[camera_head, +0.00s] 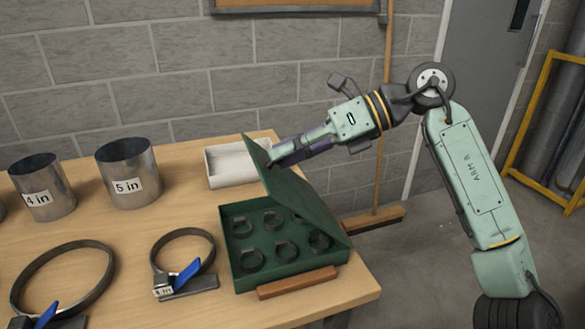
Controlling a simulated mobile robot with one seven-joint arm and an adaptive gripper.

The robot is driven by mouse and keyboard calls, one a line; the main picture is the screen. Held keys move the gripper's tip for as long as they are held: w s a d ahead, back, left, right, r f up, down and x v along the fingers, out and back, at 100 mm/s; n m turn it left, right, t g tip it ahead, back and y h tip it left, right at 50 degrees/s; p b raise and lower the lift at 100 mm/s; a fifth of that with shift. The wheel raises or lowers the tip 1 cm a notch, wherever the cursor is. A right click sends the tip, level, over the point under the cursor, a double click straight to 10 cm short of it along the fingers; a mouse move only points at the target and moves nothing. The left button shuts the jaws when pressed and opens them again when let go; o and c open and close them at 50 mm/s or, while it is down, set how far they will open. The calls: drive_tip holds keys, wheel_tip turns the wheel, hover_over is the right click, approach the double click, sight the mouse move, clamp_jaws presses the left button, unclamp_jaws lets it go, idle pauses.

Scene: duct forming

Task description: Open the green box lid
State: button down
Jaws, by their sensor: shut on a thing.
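The green box (232,243) stands near the right front corner of the wooden table. Several dark ring-shaped pieces sit inside it. Its green lid (303,204) is raised and tilted up along the box's right and back side, so the inside shows. My gripper (274,158) is at the lid's upper left part, shut on the lid's edge. The fingertips are small and partly hidden by the lid, so the exact contact is hard to see. My arm reaches in from the right.
A wooden bar (298,283) lies before the box. A white tray (226,181) stands behind it. Left are the 4 in duct (45,200), the 5 in duct (128,175) and clamps with blue levers (184,274). A broom (374,218) leans against the wall.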

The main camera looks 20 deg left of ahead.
drive_tip(key=w+d+m+g+y+b, duration=0.3)
drive_tip(key=w+d+y+b, duration=0.4)
drive_tip(key=d, duration=0.6)
drive_tip(key=shift+w+d+g+y, duration=0.25)
drive_tip(key=shift+w+g+y, duration=0.05)
drive_tip(key=shift+w+y, duration=1.1)
drive_tip(key=c, duration=1.4)
unclamp_jaws()
drive_tip(key=shift+d, duration=0.1)
